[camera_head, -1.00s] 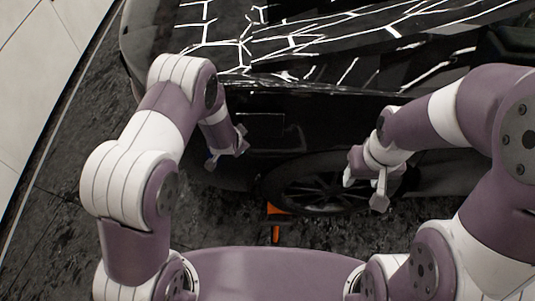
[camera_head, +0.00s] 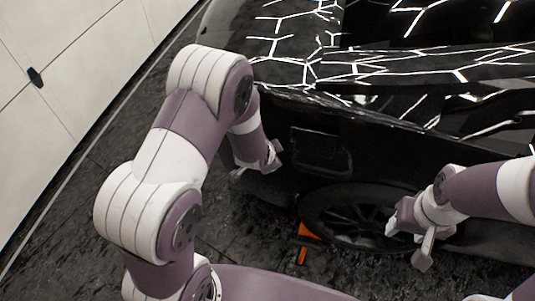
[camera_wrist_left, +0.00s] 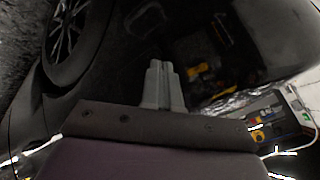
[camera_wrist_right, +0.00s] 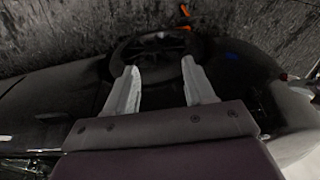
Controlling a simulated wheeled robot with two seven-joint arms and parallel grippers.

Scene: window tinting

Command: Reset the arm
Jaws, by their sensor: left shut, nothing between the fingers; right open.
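My left gripper (camera_head: 262,162) hangs beside the front of a black car (camera_head: 330,110), in the left part of the head view. In the left wrist view its fingers (camera_wrist_left: 163,84) are together with nothing between them. My right gripper (camera_head: 405,240) is in front of the car's wheel (camera_head: 352,213), at the right of the head view. In the right wrist view its two fingers (camera_wrist_right: 157,90) are wide apart and empty, with the wheel showing beyond them.
An orange tool-like object (camera_head: 305,240) is on the dark floor (camera_head: 245,235) by the wheel. A white panelled wall (camera_head: 75,70) stands at the left. The left wrist view shows several coloured items (camera_wrist_left: 262,130), too small to identify.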

